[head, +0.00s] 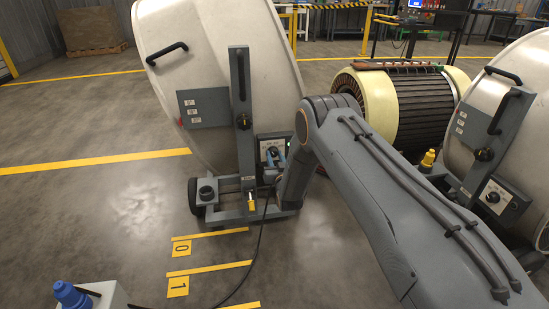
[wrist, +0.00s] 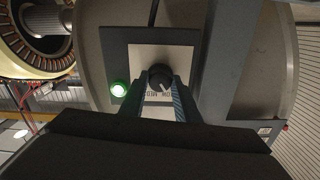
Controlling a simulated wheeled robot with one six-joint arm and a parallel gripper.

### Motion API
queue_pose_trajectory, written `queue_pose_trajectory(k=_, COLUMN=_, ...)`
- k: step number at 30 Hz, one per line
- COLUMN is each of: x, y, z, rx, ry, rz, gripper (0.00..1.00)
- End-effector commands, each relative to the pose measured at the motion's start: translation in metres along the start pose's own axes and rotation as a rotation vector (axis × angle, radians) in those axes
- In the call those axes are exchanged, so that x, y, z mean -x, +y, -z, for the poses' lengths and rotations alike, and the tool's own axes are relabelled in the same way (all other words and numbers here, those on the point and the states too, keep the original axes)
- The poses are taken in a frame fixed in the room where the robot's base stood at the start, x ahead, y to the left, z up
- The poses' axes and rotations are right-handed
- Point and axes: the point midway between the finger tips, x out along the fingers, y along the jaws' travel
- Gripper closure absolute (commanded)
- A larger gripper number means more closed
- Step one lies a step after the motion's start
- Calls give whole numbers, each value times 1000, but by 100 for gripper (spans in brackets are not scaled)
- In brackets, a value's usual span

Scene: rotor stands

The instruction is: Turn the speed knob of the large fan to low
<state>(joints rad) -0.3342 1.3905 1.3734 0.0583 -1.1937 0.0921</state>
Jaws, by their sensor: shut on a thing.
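The large fan (head: 255,60) on the left is a big pale drum in a grey wheeled frame. Its control panel (head: 262,143) is at the lower right of the frame, partly hidden by my arm. My gripper (head: 274,163) is at this panel. In the wrist view, the black speed knob (wrist: 160,77) sits on a pale plate (wrist: 150,55), between the tips of my gripper (wrist: 160,86), which is shut on it. The plate's lettering shows upside down below the knob, partly covered by the fingers. A green lamp (wrist: 118,90) glows beside the plate.
A second fan (head: 510,110) with its own knob panel stands at the right. A large rotor (head: 410,105) lies behind my arm. A black cable (head: 258,245) runs along the floor from the left fan. Floor at the left is open, with yellow lines.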

Motion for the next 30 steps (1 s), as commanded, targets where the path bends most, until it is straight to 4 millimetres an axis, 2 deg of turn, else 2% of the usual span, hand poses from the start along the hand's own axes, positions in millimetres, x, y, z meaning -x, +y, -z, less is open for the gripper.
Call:
queue_pose_trajectory(k=12, x=0, y=0, z=0, rx=-187, ry=0, rz=1, gripper=93)
queue_pose_trajectory(k=28, x=0, y=0, z=0, rx=-211, ry=0, rz=1, gripper=93)
queue_pose_trajectory(k=29, x=0, y=0, z=0, rx=-211, ry=0, rz=1, gripper=66)
queue_pose_trajectory(k=30, x=0, y=0, z=0, rx=-211, ry=0, rz=1, gripper=59)
